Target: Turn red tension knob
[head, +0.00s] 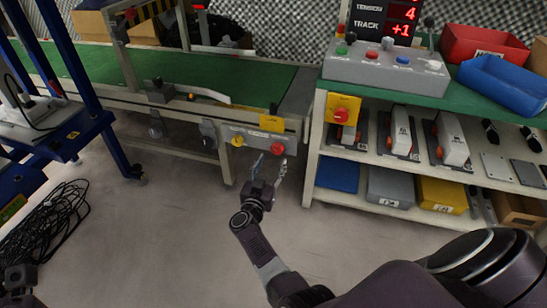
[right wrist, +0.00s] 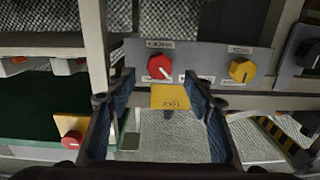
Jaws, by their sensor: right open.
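The red tension knob (head: 277,149) is on the right part of a grey control panel (head: 255,138) at the front of the conveyor bench. A yellow knob (head: 238,141) is to its left. In the right wrist view the panel is upside down, with the red knob (right wrist: 159,67) beyond the fingertips and the yellow knob (right wrist: 243,70) to the right. My right gripper (head: 270,167) is open and empty, just in front of and below the red knob, with its fingers pointing at the panel. A dark part of my left arm shows at the lower left corner; its fingers cannot be made out.
A yellow box with a red button (head: 341,115) is on the neighbouring shelf unit. A display (head: 385,18) reads TENSION 4, TRACK +1. A blue frame (head: 100,115) and coiled cable (head: 45,225) are left; the middle floor is clear.

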